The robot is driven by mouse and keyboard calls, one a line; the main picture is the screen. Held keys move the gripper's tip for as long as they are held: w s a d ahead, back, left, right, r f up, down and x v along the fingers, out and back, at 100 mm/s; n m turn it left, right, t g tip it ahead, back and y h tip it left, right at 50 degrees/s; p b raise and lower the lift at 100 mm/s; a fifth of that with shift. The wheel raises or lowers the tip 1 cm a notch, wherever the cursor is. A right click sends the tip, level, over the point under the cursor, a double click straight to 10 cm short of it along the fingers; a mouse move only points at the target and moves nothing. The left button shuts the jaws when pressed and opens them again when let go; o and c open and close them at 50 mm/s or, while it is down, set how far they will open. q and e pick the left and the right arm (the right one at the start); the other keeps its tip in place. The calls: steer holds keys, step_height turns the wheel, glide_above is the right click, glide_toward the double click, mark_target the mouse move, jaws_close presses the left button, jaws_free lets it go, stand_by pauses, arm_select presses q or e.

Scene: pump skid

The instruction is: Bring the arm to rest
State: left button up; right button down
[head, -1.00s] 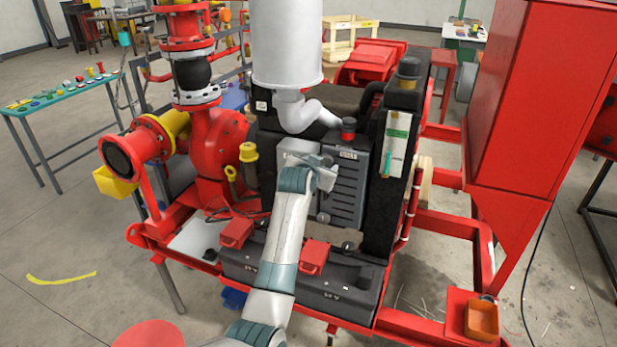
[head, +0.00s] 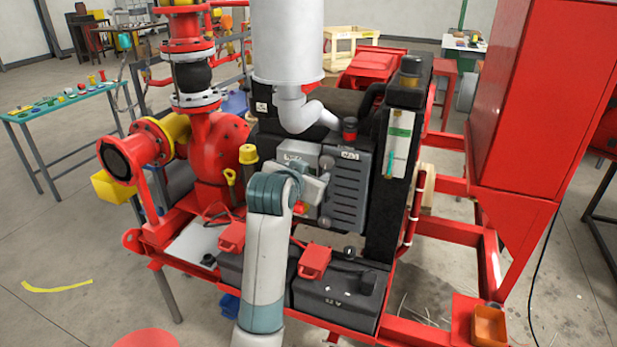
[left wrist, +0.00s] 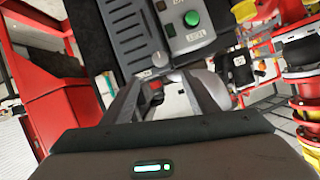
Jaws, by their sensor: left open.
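My left arm rises from the bottom of the head view. Its gripper (head: 312,190) is in front of the engine's grey control box (head: 296,151) and slatted grey cover (head: 346,190). In the left wrist view the two fingers (left wrist: 165,98) are spread apart with nothing held between them. The control box (left wrist: 200,38) with a round green button (left wrist: 192,18) shows just beyond the fingers there. I cannot tell how wide the gap to the box is. My right gripper is in neither view.
Black batteries (head: 335,290) with red covers (head: 314,262) lie below the gripper. A red pump (head: 215,150) stands left, a tall red cabinet (head: 535,100) right. An orange bin (head: 489,326) sits at the lower right. Open floor (head: 60,230) lies at left.

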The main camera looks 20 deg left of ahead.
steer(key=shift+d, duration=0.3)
